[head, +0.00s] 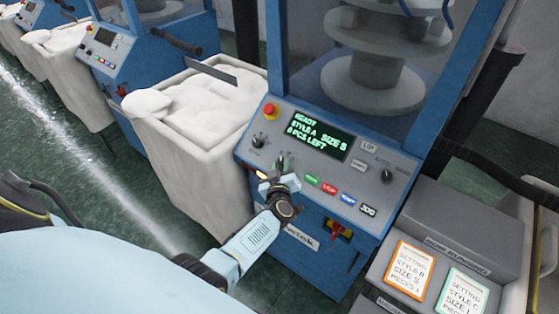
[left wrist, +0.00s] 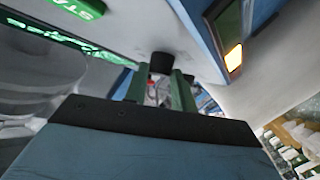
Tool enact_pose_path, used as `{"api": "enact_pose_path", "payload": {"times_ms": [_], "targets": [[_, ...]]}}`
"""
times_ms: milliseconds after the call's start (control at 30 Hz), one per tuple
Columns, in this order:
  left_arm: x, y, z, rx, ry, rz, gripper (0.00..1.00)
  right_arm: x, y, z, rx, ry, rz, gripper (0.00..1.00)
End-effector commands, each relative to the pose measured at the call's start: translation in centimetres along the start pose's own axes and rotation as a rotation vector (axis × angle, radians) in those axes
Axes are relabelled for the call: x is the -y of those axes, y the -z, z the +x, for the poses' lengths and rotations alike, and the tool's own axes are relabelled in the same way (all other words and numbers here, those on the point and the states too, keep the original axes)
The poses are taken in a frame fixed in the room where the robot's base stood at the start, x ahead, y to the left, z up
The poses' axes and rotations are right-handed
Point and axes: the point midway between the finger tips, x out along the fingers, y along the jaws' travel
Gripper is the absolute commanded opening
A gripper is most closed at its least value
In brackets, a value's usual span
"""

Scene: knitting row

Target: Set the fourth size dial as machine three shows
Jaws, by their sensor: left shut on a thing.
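The nearest blue knitting machine's sloping grey panel (head: 330,174) carries a lit display (head: 320,135) reading READY, STYLE A, SIZE S and a pieces-left line. A dark dial (head: 258,141) sits at the panel's left and another (head: 387,175) at its right. My left gripper (head: 277,174) is at the panel's lower left, shut on a dial there, mostly hidden by the fingers. In the left wrist view a black knob (left wrist: 161,62) shows at the fingertips; its setting cannot be read. My right gripper is not in view.
A red stop button (head: 270,111) and several coloured buttons (head: 330,188) lie close to my left gripper. A white bin (head: 198,135) stands left of the machine. Setting cards, one orange-edged (head: 409,270) and one green-edged (head: 462,296), lie at lower right. More machines recede at upper left.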

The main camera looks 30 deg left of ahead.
Motion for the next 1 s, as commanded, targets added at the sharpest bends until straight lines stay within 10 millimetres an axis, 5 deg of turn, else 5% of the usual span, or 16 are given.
{"api": "enact_pose_path", "payload": {"times_ms": [933, 967, 1000], "targets": [[-0.4, 0.0, 0.1, -0.008, 0.172, -0.137, 0.03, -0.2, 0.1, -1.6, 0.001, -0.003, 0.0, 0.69], [-0.4, 0.0, 0.1, -0.008, 0.172, -0.137, 0.27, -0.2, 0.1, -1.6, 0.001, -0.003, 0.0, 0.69], [-0.4, 0.0, 0.1, -0.008, 0.172, -0.136, 0.32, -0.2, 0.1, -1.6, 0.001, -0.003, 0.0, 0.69]]}}
